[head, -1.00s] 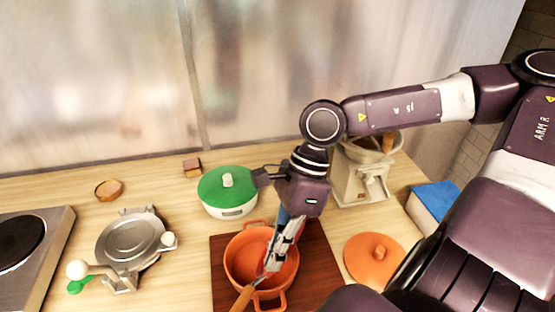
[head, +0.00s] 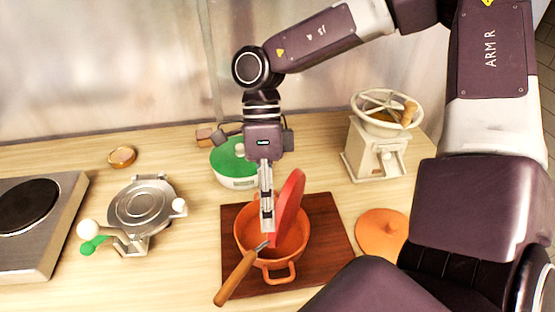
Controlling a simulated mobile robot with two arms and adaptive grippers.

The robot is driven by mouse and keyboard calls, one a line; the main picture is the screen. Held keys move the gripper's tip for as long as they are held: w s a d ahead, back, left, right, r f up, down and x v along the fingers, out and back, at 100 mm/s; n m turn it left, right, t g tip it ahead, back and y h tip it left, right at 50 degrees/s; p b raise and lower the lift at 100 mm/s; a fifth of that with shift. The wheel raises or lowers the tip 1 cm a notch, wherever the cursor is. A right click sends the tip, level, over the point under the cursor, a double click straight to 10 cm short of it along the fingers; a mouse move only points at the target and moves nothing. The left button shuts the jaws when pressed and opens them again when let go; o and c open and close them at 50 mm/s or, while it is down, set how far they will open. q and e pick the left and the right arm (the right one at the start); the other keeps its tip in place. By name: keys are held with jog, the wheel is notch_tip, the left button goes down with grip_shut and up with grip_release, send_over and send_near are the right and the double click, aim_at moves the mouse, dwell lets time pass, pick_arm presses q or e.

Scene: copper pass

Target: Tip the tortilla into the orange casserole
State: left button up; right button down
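The orange casserole (head: 243,238) sits uncovered on a dark wooden board (head: 327,250). My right gripper (head: 267,228) points down over it and appears shut on a red pan (head: 290,205) near the base of its wooden handle (head: 236,277). The pan is tilted steeply, almost on edge, over the casserole's opening. Its handle slants down to the front left, past the casserole's rim. I cannot see the tortilla; the pan, gripper and casserole wall hide much of the inside. My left gripper is not in view.
An orange lid (head: 382,235) lies right of the board. A green-lidded pot (head: 232,160) stands behind, and a hand mill (head: 376,150) at the back right. A metal press (head: 141,206) and a hotplate (head: 60,225) are on the left. Counter between press and board is clear.

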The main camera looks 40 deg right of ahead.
jog(key=w+g+b, duration=0.1)
jog(key=w+a+g+h+b, duration=0.1)
jog(key=w+f+g+b, duration=0.1)
jog(key=w, duration=0.1)
jog(key=shift+a+m, duration=0.4)
jog(key=shift+g, duration=0.3)
jog(key=shift+r, duration=0.1)
dwell(0.5)
notch_tip(320, 180, up, 6)
jog(key=s+p, duration=0.2)
jog(key=shift+d, duration=0.45)
